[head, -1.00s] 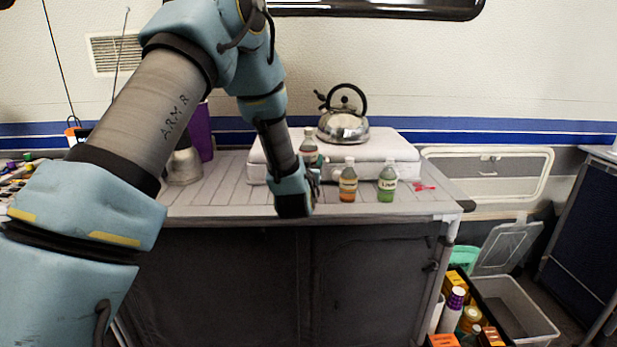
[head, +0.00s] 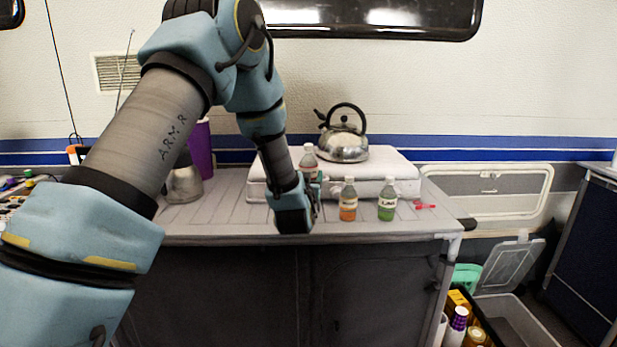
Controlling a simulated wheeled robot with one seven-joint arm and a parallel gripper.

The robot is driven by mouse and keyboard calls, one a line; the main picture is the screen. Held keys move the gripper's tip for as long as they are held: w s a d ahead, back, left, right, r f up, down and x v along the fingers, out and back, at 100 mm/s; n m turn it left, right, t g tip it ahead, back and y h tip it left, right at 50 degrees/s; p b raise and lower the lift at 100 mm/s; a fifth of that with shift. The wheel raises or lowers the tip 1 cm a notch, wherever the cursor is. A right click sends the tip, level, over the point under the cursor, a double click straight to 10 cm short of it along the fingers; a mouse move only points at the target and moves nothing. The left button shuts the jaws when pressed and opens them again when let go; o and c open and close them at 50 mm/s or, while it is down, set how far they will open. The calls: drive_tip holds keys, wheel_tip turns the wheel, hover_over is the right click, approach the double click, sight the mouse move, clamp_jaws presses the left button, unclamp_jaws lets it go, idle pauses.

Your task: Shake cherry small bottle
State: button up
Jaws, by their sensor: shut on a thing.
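A small clear bottle with a white cap (head: 308,158) stands out above my gripper (head: 314,189), in front of the white stove box. My arm and gripper hide its lower part, and its label cannot be read. My gripper is shut on this bottle, roughly upright, over the worktop. Whether its base touches the worktop is hidden. An orange bottle (head: 348,201) and a green bottle labelled like lime (head: 387,201) stand upright just to the right of my gripper.
A steel kettle (head: 343,146) sits on the white stove box (head: 395,172). A red item (head: 425,206) lies near the worktop's right end. A purple cup (head: 201,150) and a metal pot (head: 184,184) stand to the left. The worktop's front strip (head: 240,225) is clear.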

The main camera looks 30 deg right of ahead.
sight(308, 152)
drive_tip(key=shift+r+p, duration=1.4)
drive_tip(key=shift+r, duration=2.1)
